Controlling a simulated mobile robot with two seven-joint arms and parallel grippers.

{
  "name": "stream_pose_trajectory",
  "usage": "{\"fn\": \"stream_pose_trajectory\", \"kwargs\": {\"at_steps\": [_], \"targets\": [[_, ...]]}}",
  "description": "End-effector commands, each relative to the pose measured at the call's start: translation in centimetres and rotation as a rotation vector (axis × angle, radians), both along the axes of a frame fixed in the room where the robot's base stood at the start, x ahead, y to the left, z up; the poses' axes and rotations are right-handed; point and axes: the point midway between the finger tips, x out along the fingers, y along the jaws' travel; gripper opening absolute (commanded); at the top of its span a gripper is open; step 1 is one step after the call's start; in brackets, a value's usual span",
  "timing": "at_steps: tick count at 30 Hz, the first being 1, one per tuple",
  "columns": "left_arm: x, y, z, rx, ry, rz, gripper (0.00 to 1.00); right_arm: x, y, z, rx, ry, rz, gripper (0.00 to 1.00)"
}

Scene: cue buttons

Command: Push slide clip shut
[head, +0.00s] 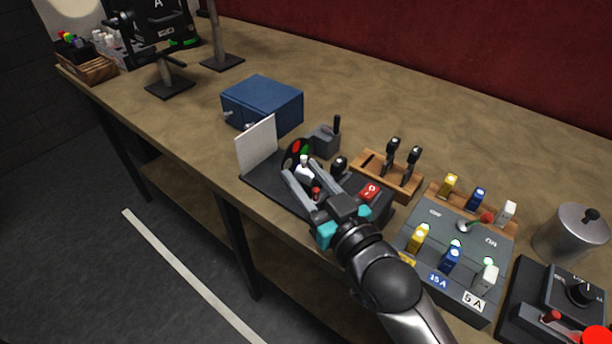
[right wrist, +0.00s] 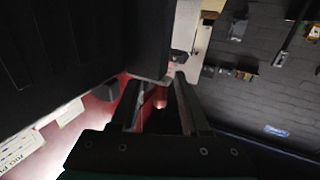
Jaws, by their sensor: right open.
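No part can be singled out with certainty as the slide clip. A dark base plate (head: 262,190) at the bench's front edge carries a white upright panel (head: 257,146), a dark disc with red and green spots (head: 293,155), and small parts partly hidden by my right gripper. My right gripper (head: 303,172) is open over this plate, its fingers pointing toward the disc. A small reddish part (head: 316,193) shows between the fingers. In the right wrist view the open fingers (right wrist: 157,88) have a reddish cylinder (right wrist: 160,97) between them; contact cannot be told. My left gripper is out of view.
A blue box (head: 262,103) stands behind the plate. A grey block with a black lever (head: 325,139) and a wooden rack with black handles (head: 386,175) stand close by. A grey fuse panel (head: 455,245) and a metal pot (head: 570,236) are to the right.

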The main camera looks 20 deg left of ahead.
Motion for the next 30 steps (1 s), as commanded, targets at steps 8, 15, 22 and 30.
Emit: {"fn": "stream_pose_trajectory", "kwargs": {"at_steps": [8, 15, 22, 30], "targets": [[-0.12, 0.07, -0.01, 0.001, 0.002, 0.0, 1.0, -0.02, -0.04, -0.01, 0.0, 0.0, 0.0, 0.21], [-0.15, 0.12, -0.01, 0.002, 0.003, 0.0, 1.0, -0.03, -0.04, -0.01, 0.001, 0.001, 0.0, 0.0], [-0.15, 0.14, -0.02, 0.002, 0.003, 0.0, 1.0, -0.03, -0.04, -0.02, 0.001, 0.001, 0.0, 0.0], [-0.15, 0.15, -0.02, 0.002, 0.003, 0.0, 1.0, -0.03, -0.04, -0.03, 0.001, 0.001, 0.0, 0.0]]}}
